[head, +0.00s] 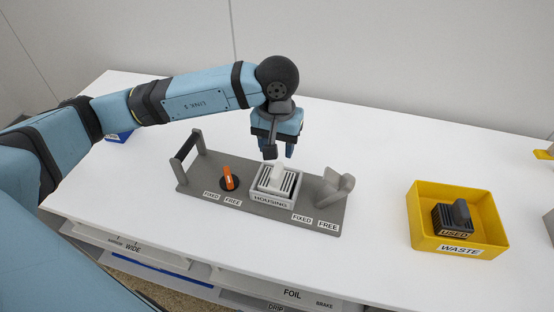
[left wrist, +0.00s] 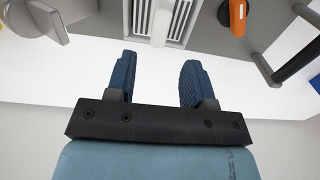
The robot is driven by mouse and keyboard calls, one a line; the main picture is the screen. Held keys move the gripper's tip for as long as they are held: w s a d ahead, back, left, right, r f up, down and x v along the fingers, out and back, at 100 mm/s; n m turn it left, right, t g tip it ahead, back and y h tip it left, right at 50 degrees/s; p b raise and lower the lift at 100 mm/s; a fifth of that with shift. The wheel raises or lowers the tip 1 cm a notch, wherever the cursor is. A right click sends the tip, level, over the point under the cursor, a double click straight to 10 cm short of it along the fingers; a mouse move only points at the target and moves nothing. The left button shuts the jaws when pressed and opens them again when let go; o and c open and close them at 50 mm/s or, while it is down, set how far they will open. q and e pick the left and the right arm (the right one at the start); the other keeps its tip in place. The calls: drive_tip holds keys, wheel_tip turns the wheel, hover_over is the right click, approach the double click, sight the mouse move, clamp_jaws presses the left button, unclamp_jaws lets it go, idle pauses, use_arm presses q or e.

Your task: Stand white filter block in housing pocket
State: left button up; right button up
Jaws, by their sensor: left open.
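The white filter block (head: 276,178) with dark slots and a raised white grip sits in the pocket of the housing (head: 270,200) on the grey base plate. It looks upright and level; its exact depth in the pocket is hard to tell. In the left wrist view the slotted white block (left wrist: 183,18) shows at the top edge, partly cut off. My left gripper (head: 281,152) is above and behind the housing. In the left wrist view my left gripper (left wrist: 158,75) has its fingers apart, empty and clear of the block. My right gripper is in neither view.
The grey base plate (head: 195,185) carries an orange knob (head: 228,178), a bar handle (head: 187,145) at left and a grey clamp-like part (head: 338,188) at right. A yellow WASTE bin (head: 480,255) holds a dark USED block (head: 455,217). The white table between plate and bin is clear.

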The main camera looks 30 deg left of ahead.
use_arm(q)
drive_tip(key=shift+r, duration=1.6)
